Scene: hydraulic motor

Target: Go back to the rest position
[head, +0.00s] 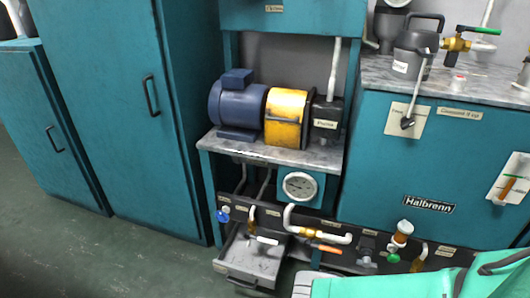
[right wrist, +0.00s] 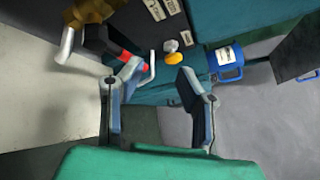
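My right gripper (right wrist: 162,85) shows in the right wrist view with its two fingers spread wide apart and nothing held between them. Past the fingertips are a small yellow knob (right wrist: 173,58) and a blue handled container (right wrist: 228,62), with grey floor around. In the head view my teal right arm comes in at the bottom right, low in front of the cabinets. My left arm and left gripper are not in view.
A blue motor with a yellow coupling (head: 287,117) stands on a shelf. An open drawer (head: 250,257) juts out below it. Pipes and valves line the lower panel. A jug (head: 415,50) stands on the right counter. The floor at left (head: 80,240) is clear.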

